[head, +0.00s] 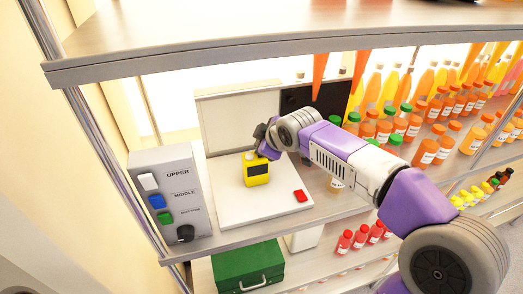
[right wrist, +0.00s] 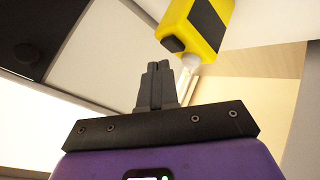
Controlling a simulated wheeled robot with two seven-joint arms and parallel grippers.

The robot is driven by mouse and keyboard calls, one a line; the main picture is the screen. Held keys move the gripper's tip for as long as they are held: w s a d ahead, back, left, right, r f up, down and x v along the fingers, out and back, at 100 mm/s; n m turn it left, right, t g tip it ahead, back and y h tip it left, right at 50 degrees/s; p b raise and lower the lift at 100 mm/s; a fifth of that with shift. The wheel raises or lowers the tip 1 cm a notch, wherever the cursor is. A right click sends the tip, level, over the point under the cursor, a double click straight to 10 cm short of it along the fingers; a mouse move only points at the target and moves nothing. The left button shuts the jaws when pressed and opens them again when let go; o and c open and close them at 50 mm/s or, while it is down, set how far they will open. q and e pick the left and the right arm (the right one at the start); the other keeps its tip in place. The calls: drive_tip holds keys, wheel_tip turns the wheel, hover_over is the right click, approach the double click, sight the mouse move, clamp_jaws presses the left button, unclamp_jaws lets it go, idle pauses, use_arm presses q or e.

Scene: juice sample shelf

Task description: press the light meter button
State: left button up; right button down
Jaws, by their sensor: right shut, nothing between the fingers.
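The yellow light meter (head: 257,173) stands on a white board on the shelf. It has a dark screen on its front and a pale dome at its top. In the right wrist view the light meter (right wrist: 199,22) is at the top, with a black button-like block (right wrist: 172,44) near its pale dome (right wrist: 193,60). My right gripper (head: 262,140) is just behind and above the meter in the head view. Its fingers (right wrist: 157,72) are shut and empty, close to the black block but seemingly apart from it. My left gripper is not in view.
A grey control box (head: 170,192) with white, blue and green buttons stands at the left. A small red object (head: 300,196) lies on the white board (head: 265,212). Orange bottles (head: 425,151) fill the shelf at right. An upper shelf (head: 200,50) hangs overhead.

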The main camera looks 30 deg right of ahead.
wheel_tip(320, 180, up, 6)
drive_tip(key=p, duration=0.4)
drive_tip(key=shift+p, duration=0.35)
idle(0.5)
